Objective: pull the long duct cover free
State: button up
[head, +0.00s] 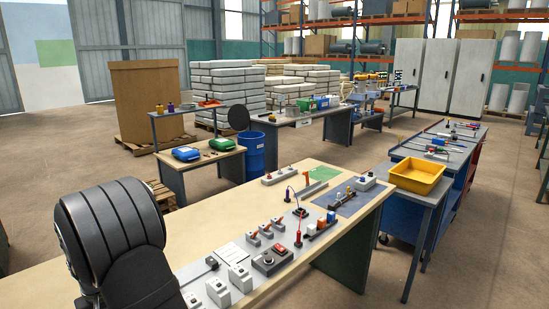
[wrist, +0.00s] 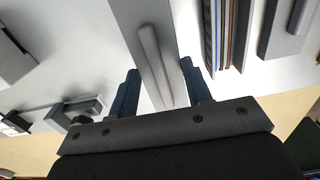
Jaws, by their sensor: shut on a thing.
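The long duct cover is the flat grey strip (wrist: 137,14) running from the top of the wrist view down between my fingers, with a raised rounded rib along its middle. My gripper (wrist: 160,72) has a dark blue finger on each side of the strip and is shut on it. Whether the strip is still seated or lifted cannot be told. To its right, a grey channel (wrist: 226,30) shows brown, dark and blue lengths inside. In the head view my gripper and the strip cannot be made out; my black arm covers the lower left.
In the head view, the wooden workbench (head: 225,190) carries a grey board with white blocks (head: 239,277), a dark round-topped device (head: 270,261) and red upright tools. A yellow bin (head: 417,178) stands on the side table. Grey blocks (wrist: 75,110) lie left in the wrist view.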

jog(key=shift+r, duration=0.25)
jog(key=shift+r, duration=3.45)
